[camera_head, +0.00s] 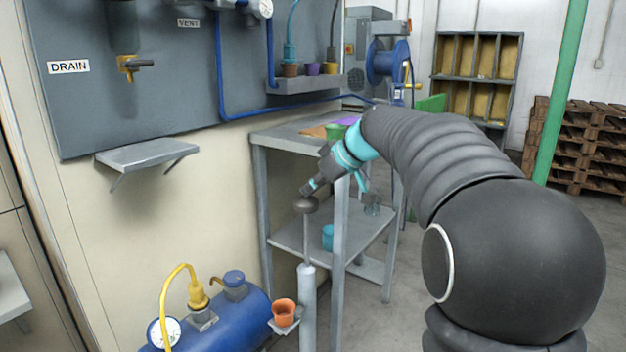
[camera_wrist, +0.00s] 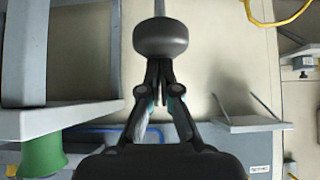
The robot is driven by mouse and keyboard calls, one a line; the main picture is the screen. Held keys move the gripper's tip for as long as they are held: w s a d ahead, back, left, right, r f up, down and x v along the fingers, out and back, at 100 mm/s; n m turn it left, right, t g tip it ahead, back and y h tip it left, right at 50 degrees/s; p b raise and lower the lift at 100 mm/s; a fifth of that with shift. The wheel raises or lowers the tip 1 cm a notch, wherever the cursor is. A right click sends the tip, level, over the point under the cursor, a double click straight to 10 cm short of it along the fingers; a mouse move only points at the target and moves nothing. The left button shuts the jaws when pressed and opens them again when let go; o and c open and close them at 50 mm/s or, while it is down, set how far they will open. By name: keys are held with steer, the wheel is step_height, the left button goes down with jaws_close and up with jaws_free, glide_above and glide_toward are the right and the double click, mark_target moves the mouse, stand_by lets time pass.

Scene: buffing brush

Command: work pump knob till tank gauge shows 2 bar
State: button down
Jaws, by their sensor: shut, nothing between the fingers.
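The pump knob (camera_head: 306,205) is a dark rounded cap on a thin upright rod, which stands well out of the grey pump cylinder (camera_head: 307,305). My gripper (camera_head: 308,188) is shut and empty, with its fingertips right at the top of the knob. In the wrist view the closed fingertips (camera_wrist: 159,66) meet the outline of the knob (camera_wrist: 161,38); I cannot tell whether they touch. The blue tank (camera_head: 232,322) lies at the bottom left. Its round white tank gauge (camera_head: 163,333) is partly cut off by the frame, and its needle is too small to read.
A grey shelf table (camera_head: 342,215) stands just behind the pump. An orange pot (camera_head: 284,309) sits on a small ledge beside the cylinder. A yellow hose (camera_head: 165,290) rises from the tank. A wall shelf (camera_head: 147,154) juts out at the left.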

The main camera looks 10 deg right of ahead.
stand_by(0.3)
step_height(320, 180, down, 10)
steer(key=b, duration=0.8)
steer(key=shift+b, duration=0.3)
step_height(320, 180, up, 5)
steer(key=p, duration=0.3)
steer(key=v, duration=1)
stand_by(1.2)
step_height(320, 180, up, 9)
steer(key=p, duration=0.7)
glide_above(316, 204)
steer(key=s+d, duration=0.4)
steer(key=s, duration=0.1)
steer(key=shift+w+d, duration=0.1)
steer(key=shift+w, duration=0.15)
